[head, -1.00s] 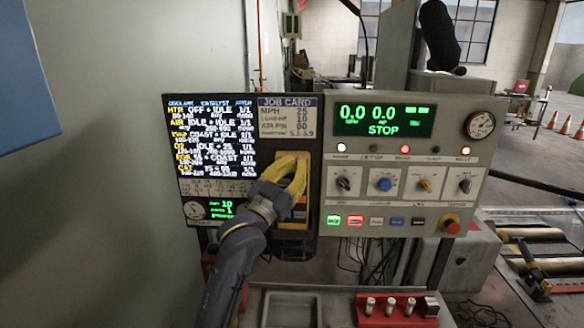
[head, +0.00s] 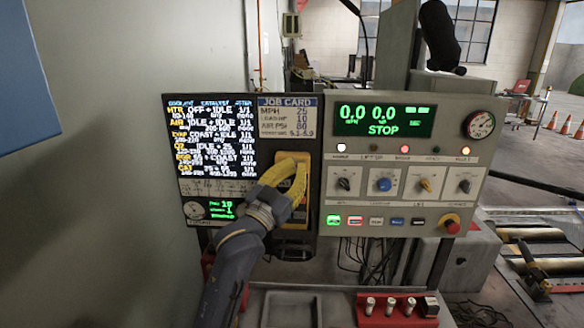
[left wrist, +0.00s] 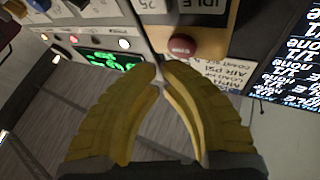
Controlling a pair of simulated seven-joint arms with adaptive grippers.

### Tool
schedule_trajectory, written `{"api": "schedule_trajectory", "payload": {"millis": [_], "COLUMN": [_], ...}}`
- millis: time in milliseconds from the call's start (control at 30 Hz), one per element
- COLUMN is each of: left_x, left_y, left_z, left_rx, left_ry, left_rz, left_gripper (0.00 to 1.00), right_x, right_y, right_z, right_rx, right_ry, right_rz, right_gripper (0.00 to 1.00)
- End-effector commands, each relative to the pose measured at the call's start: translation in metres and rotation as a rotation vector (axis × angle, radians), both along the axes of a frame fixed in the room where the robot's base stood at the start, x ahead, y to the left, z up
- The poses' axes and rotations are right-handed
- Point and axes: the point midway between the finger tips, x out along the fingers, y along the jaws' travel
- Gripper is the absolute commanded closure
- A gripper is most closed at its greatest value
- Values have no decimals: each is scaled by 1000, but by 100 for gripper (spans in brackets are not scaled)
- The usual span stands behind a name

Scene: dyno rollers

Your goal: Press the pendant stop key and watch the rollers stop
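The pendant (head: 296,225) is a yellow-edged box hung between the screen and the console, largely hidden by my left gripper in the head view. In the left wrist view its round red stop key (left wrist: 181,46) sits just beyond my fingertips, on a panel with an IDLE label. My left gripper (head: 299,160) has yellow ribbed fingers drawn together at the tips, with nothing between them; they also show in the left wrist view (left wrist: 159,72). I cannot tell whether they touch the key. The console display (head: 383,121) reads 0.0, 0.0 and STOP. My right gripper is not in view.
The console (head: 478,192) right of the pendant carries knobs, lit buttons and a red knob on a yellow base (head: 451,223). A text screen (head: 212,140) is at left. A red tray (head: 397,319) with small parts is below. Rollers (head: 541,235) lie at right.

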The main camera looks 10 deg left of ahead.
Motion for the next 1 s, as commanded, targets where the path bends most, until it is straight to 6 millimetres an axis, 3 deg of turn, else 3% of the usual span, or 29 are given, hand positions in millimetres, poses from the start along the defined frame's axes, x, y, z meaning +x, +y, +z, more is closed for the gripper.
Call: {"api": "schedule_trajectory", "payload": {"millis": [167,700,1000], "left_x": [-2,-43,-49], "left_y": [-1,-8,-10], "left_z": [0,0,0], "left_rx": [0,0,0], "left_ry": [0,0,-1], "left_rz": [0,0,0], "left_gripper": [100,100,100], "right_x": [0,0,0], "right_y": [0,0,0], "right_z": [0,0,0], "right_rx": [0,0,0], "right_ry": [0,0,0], "right_rz": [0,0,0], "right_gripper": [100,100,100]}}
